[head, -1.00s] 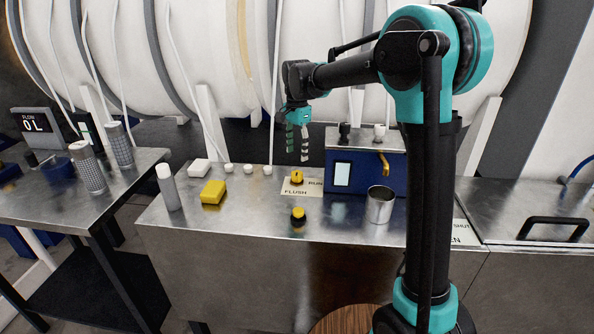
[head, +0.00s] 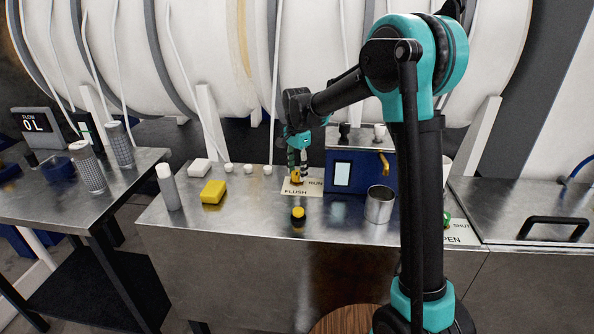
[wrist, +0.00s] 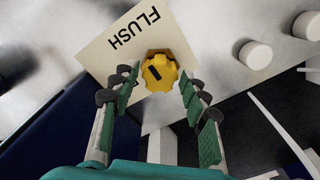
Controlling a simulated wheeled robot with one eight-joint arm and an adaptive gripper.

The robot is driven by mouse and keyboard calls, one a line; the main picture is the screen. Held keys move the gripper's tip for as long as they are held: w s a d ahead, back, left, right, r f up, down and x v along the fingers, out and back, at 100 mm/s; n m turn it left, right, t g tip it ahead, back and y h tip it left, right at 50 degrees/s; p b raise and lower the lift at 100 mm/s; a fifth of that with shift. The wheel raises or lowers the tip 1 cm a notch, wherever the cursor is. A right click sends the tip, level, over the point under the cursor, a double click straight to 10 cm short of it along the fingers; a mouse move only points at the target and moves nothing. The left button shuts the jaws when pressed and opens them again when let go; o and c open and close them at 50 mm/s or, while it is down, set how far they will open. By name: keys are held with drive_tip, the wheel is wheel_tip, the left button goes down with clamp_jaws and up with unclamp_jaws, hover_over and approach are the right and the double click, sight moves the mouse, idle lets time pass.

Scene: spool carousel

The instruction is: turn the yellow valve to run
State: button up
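The yellow valve (wrist: 159,72) is a scalloped knob with a dark mark on its top, mounted on a pale plate (wrist: 108,40). In the wrist view the plate's word FLUSH can be read; in the head view the plate (head: 290,191) also bears RUN to the right. My gripper (wrist: 158,88) is open, its fingers pointing at the valve, one on each side of its near edge. In the head view my gripper (head: 298,172) hangs right over the valve (head: 296,180), partly hiding it. Whether the fingers touch the valve cannot be told.
A blue box (head: 345,172) with a lit screen stands close right of the plate. A metal cup (head: 380,205), a black-and-yellow knob (head: 298,217), a yellow block (head: 213,192) and a grey cylinder with a white cap (head: 168,187) stand on the steel bench (head: 250,225).

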drive_tip(key=c, duration=0.8)
drive_tip(key=shift+o, duration=0.2)
drive_tip(key=shift+n, duration=0.5)
drive_tip(key=n, duration=0.3)
drive_tip(key=shift+n, duration=0.4)
drive_tip(key=n, duration=0.4)
drive_tip(key=shift+n, duration=0.3)
drive_tip(key=n, duration=0.4)
drive_tip(key=shift+n, duration=2.2)
